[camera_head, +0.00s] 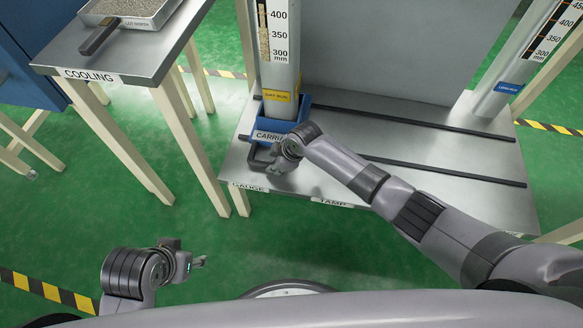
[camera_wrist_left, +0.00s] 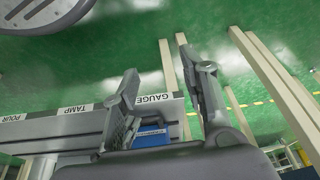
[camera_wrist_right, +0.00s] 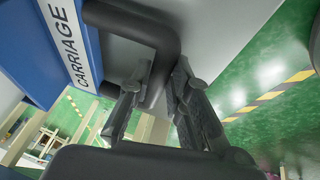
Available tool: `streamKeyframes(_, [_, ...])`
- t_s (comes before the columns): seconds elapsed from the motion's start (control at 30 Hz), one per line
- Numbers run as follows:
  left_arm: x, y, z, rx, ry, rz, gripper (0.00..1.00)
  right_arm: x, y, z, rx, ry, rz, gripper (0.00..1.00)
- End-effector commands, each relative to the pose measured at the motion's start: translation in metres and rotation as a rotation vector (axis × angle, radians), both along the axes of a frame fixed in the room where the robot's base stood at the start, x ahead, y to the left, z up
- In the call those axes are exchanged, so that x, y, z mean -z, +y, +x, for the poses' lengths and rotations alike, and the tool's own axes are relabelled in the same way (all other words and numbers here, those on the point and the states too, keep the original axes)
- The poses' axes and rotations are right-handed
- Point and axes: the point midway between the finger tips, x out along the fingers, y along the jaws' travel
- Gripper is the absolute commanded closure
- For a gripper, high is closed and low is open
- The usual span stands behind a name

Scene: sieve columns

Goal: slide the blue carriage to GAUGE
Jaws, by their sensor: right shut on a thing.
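The blue carriage (camera_head: 272,126) stands on the grey bench at its left end, just behind the GAUGE label (camera_head: 248,187). It holds an upright column with a millimetre scale and a yellow label (camera_head: 277,96). My right gripper (camera_head: 277,163) is at the carriage's front and hides part of it. In the right wrist view the gripper (camera_wrist_right: 160,90) is shut on the carriage's black handle (camera_wrist_right: 130,25), beside the white CARRIAGE label (camera_wrist_right: 68,40). My left gripper (camera_head: 200,262) is empty over the floor at lower left. In the left wrist view its fingers (camera_wrist_left: 165,100) are apart.
Two dark rails (camera_head: 440,173) run along the bench to the right; the TAMP label (camera_head: 333,201) is on its front edge. Another column (camera_head: 510,75) stands at the far right. The COOLING table (camera_head: 140,55) with a tray stands left, across a gap.

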Motion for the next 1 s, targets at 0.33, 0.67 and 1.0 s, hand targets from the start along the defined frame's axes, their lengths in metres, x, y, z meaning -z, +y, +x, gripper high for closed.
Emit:
streamKeyframes(0.33, [-0.025,-0.025,0.079,0.031,-0.375,-0.079,0.60,0.001,0.042,0.011,-0.002,0.000,0.002,1.00])
streamKeyframes(0.67, [-0.039,-0.031,0.098,0.038,-0.481,-0.101,0.60,0.000,0.053,0.014,-0.001,0.000,0.002,1.00])
streamKeyframes(1.0, [-0.039,-0.031,0.098,0.038,-0.483,-0.101,0.60,-0.001,0.055,0.015,-0.002,-0.002,0.006,0.81])
